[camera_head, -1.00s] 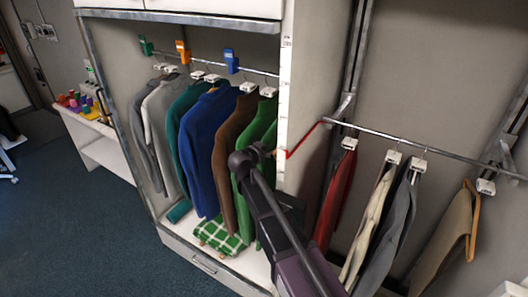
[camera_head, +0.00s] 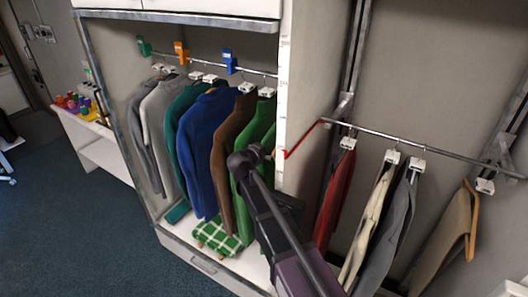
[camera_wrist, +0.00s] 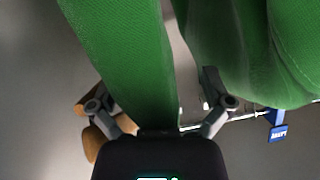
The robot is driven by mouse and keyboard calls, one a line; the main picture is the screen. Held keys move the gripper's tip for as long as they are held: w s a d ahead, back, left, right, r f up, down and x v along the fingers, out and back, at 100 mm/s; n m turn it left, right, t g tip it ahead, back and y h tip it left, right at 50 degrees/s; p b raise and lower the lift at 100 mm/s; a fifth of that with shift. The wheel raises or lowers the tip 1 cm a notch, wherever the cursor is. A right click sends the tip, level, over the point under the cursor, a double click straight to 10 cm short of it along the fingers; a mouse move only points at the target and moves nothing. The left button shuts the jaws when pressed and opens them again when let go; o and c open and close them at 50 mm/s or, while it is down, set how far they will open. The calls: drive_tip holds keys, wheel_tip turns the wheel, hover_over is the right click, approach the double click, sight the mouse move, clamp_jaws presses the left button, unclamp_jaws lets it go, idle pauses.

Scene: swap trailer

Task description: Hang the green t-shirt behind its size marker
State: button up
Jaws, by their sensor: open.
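The green t-shirt (camera_head: 259,124) hangs at the right end of the rail in the open wardrobe, just right of a brown garment. My gripper is hard to make out in the head view, where my arm crosses in front of the shirt. In the wrist view, my gripper (camera_wrist: 160,104) is open, with green cloth (camera_wrist: 125,50) close in front of and between its spread fingers. More green cloth (camera_wrist: 270,45) fills the upper right. Green (camera_head: 144,46), orange (camera_head: 182,52) and blue (camera_head: 229,60) size markers sit along the rail. The blue marker also shows in the wrist view (camera_wrist: 278,132).
Blue (camera_head: 204,130), teal and grey garments hang left of the brown one (camera_head: 232,135). A folded green checked cloth (camera_head: 218,236) lies on the wardrobe floor. A white side panel (camera_head: 305,100) separates a second rail (camera_head: 420,145) with several garments. Open floor lies left.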

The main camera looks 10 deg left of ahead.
drive_tip(key=shift+r, duration=0.1)
drive_tip(key=shift+s+a+r+p, duration=0.1)
drive_tip(key=shift+s+r+p, duration=0.15)
drive_tip(key=shift+r+p, duration=0.25)
drive_tip(key=shift+s+r+p, duration=0.2)
drive_tip(key=shift+r+p, duration=0.2)
drive_tip(key=shift+p, duration=0.15)
drive_tip(key=s+a, duration=0.5)
drive_tip(key=s, duration=0.8)
drive_tip(key=s+a, duration=0.5)
drive_tip(key=s, duration=0.9)
drive_tip(key=shift+s, duration=0.15)
